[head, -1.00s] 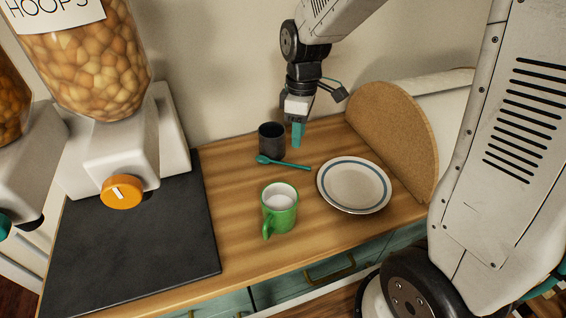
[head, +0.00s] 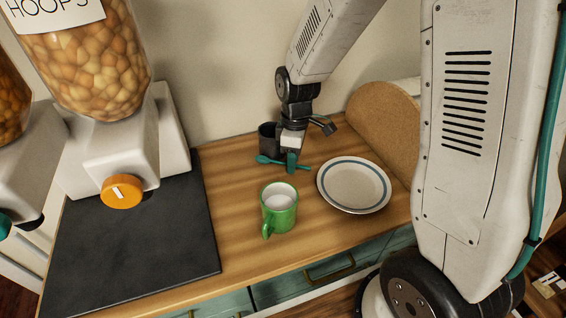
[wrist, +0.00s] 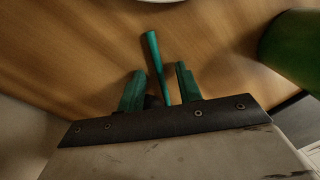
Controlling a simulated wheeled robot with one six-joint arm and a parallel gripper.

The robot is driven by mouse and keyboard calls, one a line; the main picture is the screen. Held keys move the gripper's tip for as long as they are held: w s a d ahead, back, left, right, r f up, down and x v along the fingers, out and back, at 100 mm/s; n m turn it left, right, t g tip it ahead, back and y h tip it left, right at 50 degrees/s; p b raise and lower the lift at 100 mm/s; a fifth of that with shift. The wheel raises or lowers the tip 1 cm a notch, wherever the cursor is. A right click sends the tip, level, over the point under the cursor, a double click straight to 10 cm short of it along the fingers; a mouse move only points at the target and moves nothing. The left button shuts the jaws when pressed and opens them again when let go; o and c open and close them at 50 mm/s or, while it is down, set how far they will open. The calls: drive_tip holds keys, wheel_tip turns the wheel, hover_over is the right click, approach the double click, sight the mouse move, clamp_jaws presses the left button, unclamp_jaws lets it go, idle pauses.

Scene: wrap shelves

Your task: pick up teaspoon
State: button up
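The teal teaspoon (head: 265,159) lies on the wooden counter, its bowl to the left and its handle to the right in the head view. In the wrist view the teaspoon handle (wrist: 154,52) runs between my two teal fingers, with a gap on each side. My gripper (head: 291,166) is low over the spoon, pointing down; it also shows in the wrist view (wrist: 157,78). It is open, and its fingers straddle the handle. In the wrist view the spoon's lower end is hidden by the gripper.
A dark cup (head: 268,138) stands just behind the spoon, close to my gripper. A green mug (head: 279,208) stands in front, and a blue-rimmed plate (head: 354,186) lies to the right. A round cork board (head: 385,125) leans behind the plate. A cereal dispenser (head: 125,155) stands left.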

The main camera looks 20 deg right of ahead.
clamp_jaws()
drive_tip(key=shift+r, duration=0.1)
